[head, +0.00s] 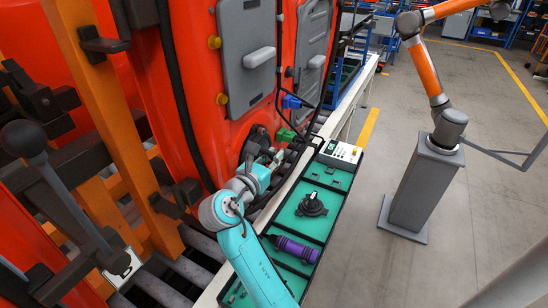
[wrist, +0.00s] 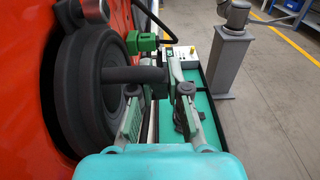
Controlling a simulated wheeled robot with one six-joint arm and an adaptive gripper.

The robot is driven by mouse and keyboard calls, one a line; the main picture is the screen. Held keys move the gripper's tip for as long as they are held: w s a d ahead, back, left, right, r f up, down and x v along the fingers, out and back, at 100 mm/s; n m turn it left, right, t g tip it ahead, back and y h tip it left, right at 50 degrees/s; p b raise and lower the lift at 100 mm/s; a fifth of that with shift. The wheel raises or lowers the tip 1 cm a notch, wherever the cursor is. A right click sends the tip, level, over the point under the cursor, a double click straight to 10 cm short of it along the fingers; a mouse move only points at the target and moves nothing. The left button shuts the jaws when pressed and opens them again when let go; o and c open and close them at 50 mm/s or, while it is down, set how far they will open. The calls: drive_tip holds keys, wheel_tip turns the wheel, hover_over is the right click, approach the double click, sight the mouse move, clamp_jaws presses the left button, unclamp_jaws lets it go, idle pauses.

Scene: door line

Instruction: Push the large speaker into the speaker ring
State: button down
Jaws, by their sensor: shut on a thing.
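The large speaker (wrist: 88,92) is a dark round disc at the left of the wrist view, facing the orange-red door. A dark stem sticks out from its middle toward my gripper (wrist: 156,82), which is shut on this stem. In the head view the speaker (head: 256,140) is a dark round shape at the door's lower edge, partly covered by my gripper (head: 270,160). The speaker ring is mostly hidden behind the speaker; I cannot tell how deep the speaker sits in it.
The orange-red door (head: 190,100) carries a green connector (head: 286,135) and a blue one (head: 291,102) near the speaker. A green-lined tray (head: 335,185) beside it holds a black knob-like part (head: 312,205) and a purple tool (head: 296,249). A grey pedestal (head: 425,185) stands right.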

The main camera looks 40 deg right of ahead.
idle(0.3)
drive_tip(key=c, duration=1.1)
unclamp_jaws()
drive_tip(key=shift+r, duration=0.1)
drive_tip(key=shift+o, duration=0.2)
drive_tip(key=shift+a, duration=0.15)
drive_tip(key=f+v, duration=0.1)
drive_tip(key=v, duration=1.1)
wheel_tip(320, 180, up, 11)
drive_tip(key=shift+d+f, duration=0.15)
drive_tip(key=shift+d, duration=0.25)
